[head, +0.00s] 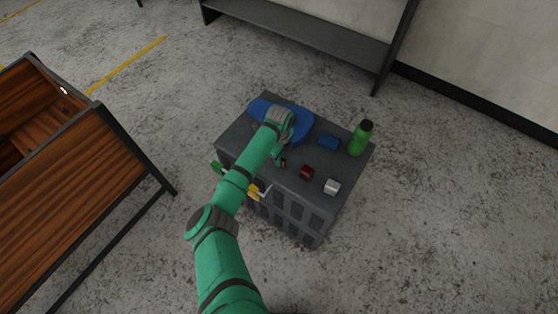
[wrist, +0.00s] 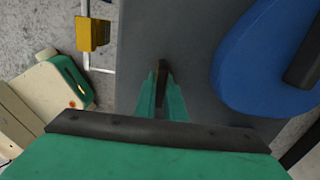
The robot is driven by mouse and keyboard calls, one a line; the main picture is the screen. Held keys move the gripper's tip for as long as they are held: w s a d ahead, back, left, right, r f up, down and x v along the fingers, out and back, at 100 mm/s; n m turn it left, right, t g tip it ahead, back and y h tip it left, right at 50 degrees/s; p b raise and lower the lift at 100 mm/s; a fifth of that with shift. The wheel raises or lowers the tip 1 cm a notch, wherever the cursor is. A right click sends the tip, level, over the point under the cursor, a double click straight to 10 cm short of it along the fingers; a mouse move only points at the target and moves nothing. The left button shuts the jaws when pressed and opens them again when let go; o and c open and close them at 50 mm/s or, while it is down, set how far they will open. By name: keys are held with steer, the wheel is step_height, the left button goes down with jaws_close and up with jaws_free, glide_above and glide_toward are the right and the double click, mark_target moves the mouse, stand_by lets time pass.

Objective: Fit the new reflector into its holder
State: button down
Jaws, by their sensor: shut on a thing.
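My gripper (head: 281,160) reaches down over the top of a dark grey crate (head: 229,146). In the wrist view, its green fingers (wrist: 162,88) are closed on a thin dark thing (wrist: 163,74), mostly hidden between them. A small orange-brown spot shows by the fingertips in the head view; I cannot tell whether the held thing is the new reflector. A dark red block (head: 306,172) and a pale grey block (head: 332,187) lie on the crate, right of my gripper. I cannot make out the reflector's holder in either view.
On the crate are a blue rounded thing (head: 297,112), also in the wrist view (wrist: 244,72), a blue box (head: 329,142) and a green bottle (head: 359,139). A yellow piece (wrist: 92,33) is at its edge. A wooden cargo box (head: 60,185) stands left. Floor is clear between.

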steer(key=shift+w+r, duration=0.1)
steer(key=shift+r, duration=2.8)
steer(key=shift+d, duration=0.1)
steer(key=shift+a, duration=0.2)
